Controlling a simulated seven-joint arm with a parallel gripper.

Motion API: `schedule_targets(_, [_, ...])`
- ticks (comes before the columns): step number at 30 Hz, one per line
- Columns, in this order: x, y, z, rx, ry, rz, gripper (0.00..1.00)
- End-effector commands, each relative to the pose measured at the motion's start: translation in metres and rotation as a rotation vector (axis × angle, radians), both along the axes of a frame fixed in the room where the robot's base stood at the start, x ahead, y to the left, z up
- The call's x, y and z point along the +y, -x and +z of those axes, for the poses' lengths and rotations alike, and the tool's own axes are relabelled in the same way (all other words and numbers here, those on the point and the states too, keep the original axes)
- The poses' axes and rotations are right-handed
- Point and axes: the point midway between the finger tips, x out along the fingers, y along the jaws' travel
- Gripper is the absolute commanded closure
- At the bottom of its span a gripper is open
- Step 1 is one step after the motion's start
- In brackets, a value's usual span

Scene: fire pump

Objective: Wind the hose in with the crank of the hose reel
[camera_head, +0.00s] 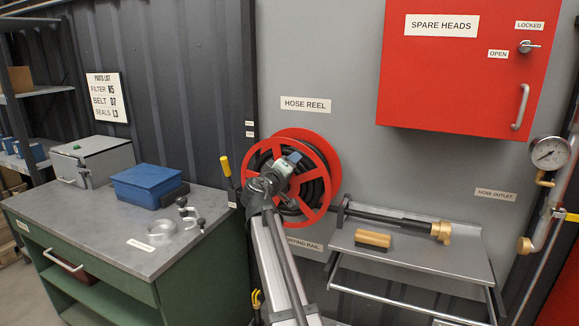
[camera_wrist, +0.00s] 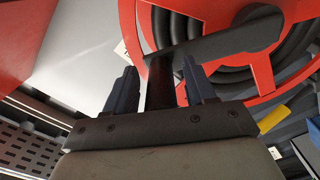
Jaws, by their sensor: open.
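The red hose reel (camera_head: 334,160) is mounted on the grey wall panel, with black hose (camera_head: 318,190) coiled inside it. In the wrist view the red reel (camera_wrist: 128,22) and coils of black hose (camera_wrist: 200,25) fill the upper part. The dark crank (camera_wrist: 225,44) runs from the hub to its dark upright handle (camera_wrist: 160,85). My gripper (camera_wrist: 161,75) is open, with one finger on each side of the handle; contact cannot be told. In the head view my gripper (camera_head: 287,164) is in front of the reel, and my arm hides the crank there.
A grey shelf (camera_head: 410,262) at right holds a black nozzle with a brass end (camera_head: 440,231) and a wooden-backed brush (camera_head: 373,239). A red cabinet (camera_head: 450,90) hangs above. A green workbench (camera_head: 105,240) at left carries a blue box (camera_head: 148,183) and small parts.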

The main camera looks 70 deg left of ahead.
Motion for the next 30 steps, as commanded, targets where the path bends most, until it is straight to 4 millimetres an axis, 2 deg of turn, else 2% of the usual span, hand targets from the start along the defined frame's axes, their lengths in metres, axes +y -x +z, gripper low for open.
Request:
schedule_targets(5, [-0.001,0.001,0.000,0.000,-0.001,0.001,0.45])
schedule_targets(10, [-0.013,0.012,-0.001,0.001,-0.001,0.001,0.45])
schedule_targets(21, [-0.064,0.062,-0.001,-0.001,-0.001,0.002,0.45])
schedule_targets(30, [-0.092,0.090,0.000,0.000,0.000,0.001,0.45])
